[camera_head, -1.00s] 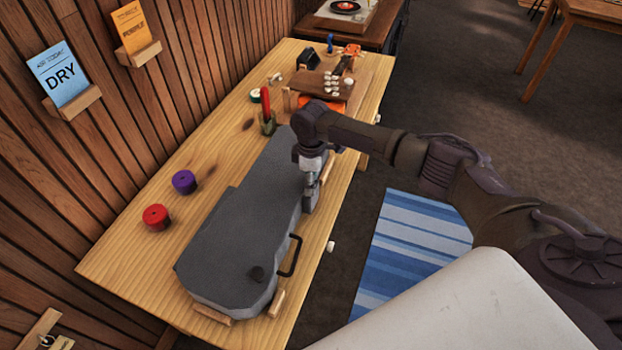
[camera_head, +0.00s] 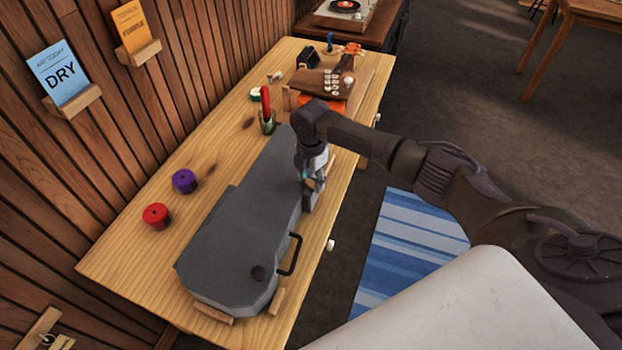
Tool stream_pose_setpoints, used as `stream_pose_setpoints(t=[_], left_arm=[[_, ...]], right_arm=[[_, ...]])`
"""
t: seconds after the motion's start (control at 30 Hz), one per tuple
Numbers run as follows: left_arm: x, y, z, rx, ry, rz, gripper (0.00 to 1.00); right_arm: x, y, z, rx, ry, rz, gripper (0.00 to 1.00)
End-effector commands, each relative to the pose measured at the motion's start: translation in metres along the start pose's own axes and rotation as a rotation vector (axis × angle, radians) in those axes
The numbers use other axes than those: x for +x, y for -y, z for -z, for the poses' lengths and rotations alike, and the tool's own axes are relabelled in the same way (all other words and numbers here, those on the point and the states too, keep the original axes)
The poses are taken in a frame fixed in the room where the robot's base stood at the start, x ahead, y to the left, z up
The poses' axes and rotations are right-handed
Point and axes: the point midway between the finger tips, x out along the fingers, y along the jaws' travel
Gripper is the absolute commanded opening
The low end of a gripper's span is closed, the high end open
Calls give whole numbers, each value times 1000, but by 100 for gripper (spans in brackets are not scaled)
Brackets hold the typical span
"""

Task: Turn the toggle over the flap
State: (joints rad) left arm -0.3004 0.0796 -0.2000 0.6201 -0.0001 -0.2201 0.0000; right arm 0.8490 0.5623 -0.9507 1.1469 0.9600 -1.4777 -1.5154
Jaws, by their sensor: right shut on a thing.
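A small grey flap (camera_head: 309,203) stands at the case's right edge, just below my right gripper. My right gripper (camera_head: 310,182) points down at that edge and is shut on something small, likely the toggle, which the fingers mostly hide. My left gripper is out of view.
A red roll (camera_head: 156,216) and a purple roll (camera_head: 184,181) stand on the bench left of the case. A green holder with a red-handled tool (camera_head: 267,116) stands behind it. Wooden blocks (camera_head: 277,302) sit by the case's front end. A striped blue rug (camera_head: 408,260) lies on the floor.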

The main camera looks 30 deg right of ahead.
Motion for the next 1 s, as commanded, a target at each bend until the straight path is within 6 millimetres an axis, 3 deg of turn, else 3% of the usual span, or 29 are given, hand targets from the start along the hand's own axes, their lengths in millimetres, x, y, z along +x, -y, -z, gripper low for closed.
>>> stream_pose_setpoints(t=[0.5,1.0], left_arm=[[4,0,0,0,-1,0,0],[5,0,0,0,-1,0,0]], right_arm=[[-1,-1,0,-320,0,-3,17],[-1,-1,0,-372,1,-3,17]])
